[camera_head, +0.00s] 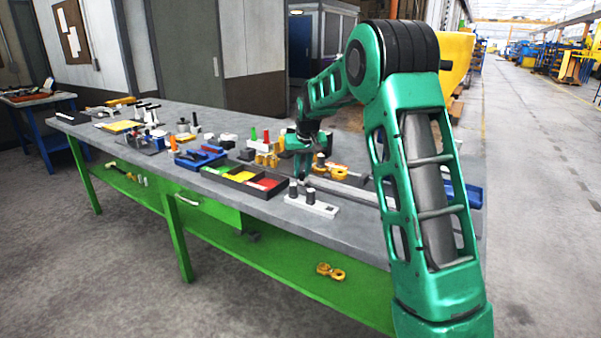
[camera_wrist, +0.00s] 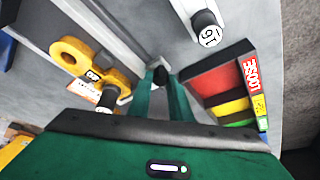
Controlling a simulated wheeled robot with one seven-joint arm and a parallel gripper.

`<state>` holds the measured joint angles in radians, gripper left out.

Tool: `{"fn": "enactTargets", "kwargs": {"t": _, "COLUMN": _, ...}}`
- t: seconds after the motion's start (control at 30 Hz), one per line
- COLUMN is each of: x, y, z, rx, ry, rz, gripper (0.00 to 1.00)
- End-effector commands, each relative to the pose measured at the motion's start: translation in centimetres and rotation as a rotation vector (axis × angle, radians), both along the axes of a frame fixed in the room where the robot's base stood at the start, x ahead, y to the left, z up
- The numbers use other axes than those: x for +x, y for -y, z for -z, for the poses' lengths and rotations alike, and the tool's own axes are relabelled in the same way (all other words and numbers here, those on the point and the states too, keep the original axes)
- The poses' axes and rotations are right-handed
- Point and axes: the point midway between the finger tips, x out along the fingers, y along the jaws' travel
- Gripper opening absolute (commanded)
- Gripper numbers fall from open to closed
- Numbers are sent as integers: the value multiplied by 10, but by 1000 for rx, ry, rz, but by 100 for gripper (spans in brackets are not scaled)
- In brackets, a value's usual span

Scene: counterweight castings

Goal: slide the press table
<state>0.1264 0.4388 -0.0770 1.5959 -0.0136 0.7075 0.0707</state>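I cannot tell for sure which piece is the press table. A long pale rail (camera_wrist: 113,27) runs past my gripper (camera_wrist: 160,82) in the wrist view, and a pale strip also shows on the bench in the head view (camera_head: 345,189). A small dark knob (camera_wrist: 160,74) sits between the tips of my two green fingers. The fingers stand apart, with grey surface visible between them. Whether they press on the knob is unclear. In the head view my gripper (camera_head: 303,165) is low over the bench, partly hidden by nearby parts.
The grey bench (camera_head: 225,190) is crowded. A divided tray (camera_wrist: 222,93) with red and yellow compartments lies right of my fingers in the wrist view. A yellow casting (camera_wrist: 88,62) lies left. A white plate with black cylinders (camera_head: 313,205) stands near the bench's front edge.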

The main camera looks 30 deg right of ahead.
Motion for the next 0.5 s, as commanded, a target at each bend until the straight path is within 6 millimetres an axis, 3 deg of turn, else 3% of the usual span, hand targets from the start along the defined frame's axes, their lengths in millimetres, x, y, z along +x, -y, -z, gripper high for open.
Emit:
{"fn": "enactTargets", "kwargs": {"t": 0.03, "x": 4, "y": -8, "z": -1, "rx": 4, "ry": 7, "rz": -15, "gripper": 28}}
{"fn": "enactTargets", "kwargs": {"t": 0.1, "x": 3, "y": -7, "z": -1, "rx": 3, "ry": 7, "rz": -14, "gripper": 37}}
{"fn": "enactTargets", "kwargs": {"t": 0.5, "x": -1, "y": -3, "z": -10, "rx": 2, "ry": 8, "rz": -7, "gripper": 37}}
